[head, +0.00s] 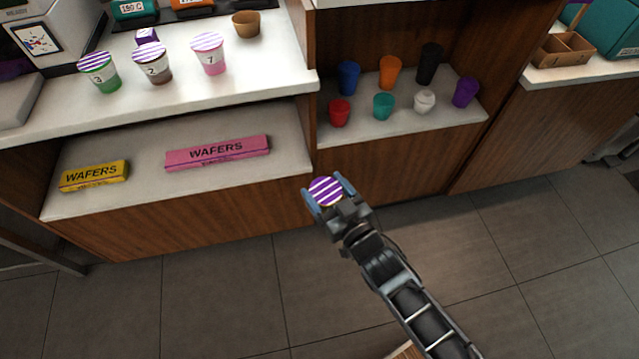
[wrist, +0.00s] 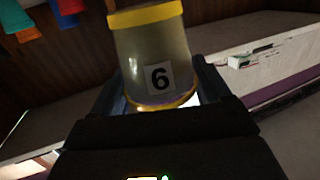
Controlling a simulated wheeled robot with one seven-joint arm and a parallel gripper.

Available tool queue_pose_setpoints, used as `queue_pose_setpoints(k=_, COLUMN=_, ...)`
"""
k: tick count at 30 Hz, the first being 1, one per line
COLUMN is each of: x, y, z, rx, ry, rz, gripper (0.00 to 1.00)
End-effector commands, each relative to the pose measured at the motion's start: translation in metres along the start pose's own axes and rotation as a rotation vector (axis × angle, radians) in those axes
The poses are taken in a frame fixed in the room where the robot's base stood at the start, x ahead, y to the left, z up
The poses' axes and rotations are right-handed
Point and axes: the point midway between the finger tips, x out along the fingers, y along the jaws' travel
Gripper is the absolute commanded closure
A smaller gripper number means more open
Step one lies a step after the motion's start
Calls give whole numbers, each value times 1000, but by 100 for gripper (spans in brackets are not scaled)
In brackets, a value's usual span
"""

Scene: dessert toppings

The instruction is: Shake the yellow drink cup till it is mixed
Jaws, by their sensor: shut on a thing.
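The yellow drink cup shows in the wrist view (wrist: 150,50) as a see-through cup with a yellow rim and base and a label reading 6. In the head view I see its purple-and-white striped lid (head: 325,191) from above. My gripper (head: 327,193) is shut on the cup, with one finger on each side of it. It holds the cup in the air over the floor, in front of the counter. In the wrist view the gripper (wrist: 158,95) is dark, and the cup leans slightly. The contents look dull grey-yellow, and I cannot tell how mixed they are.
Several lidded cups, including a pink one (head: 210,57), stand on the upper counter. A pink wafer box (head: 218,153) and a yellow wafer box (head: 94,176) lie on the lower shelf. Several coloured cups, one red (head: 339,113), stand in the right cubby. The floor (head: 230,290) is clear.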

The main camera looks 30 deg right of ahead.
Motion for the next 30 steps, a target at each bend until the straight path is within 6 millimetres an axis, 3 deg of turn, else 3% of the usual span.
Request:
queue_pose_setpoints(k=5, x=0, y=0, z=-2, rx=0, ry=2, rz=0, gripper=59)
queue_pose_setpoints(k=9, x=-3, y=-2, z=-58, rx=-1, ry=9, rz=-6, gripper=59)
queue_pose_setpoints(k=11, x=-3, y=-1, z=-63, rx=-1, ry=3, rz=-3, gripper=59)
queue_pose_setpoints(k=15, x=0, y=3, z=-9, rx=2, ry=-7, rz=7, gripper=59)
queue_pose_setpoints(k=18, x=0, y=0, z=-1, rx=0, ry=2, rz=1, gripper=59)
queue_pose_setpoints(k=22, x=-3, y=-3, z=-55, rx=-1, ry=10, rz=-7, gripper=59)
queue_pose_setpoints(k=24, x=-3, y=-1, z=-63, rx=-1, ry=3, rz=-3, gripper=59)
queue_pose_setpoints(k=26, x=-2, y=1, z=-46, rx=1, ry=-5, rz=3, gripper=59)
queue_pose_setpoints(k=28, x=0, y=3, z=-12, rx=2, ry=-9, rz=7, gripper=59)
queue_pose_setpoints(k=30, x=1, y=2, z=2, rx=1, ry=-3, rz=4, gripper=59)
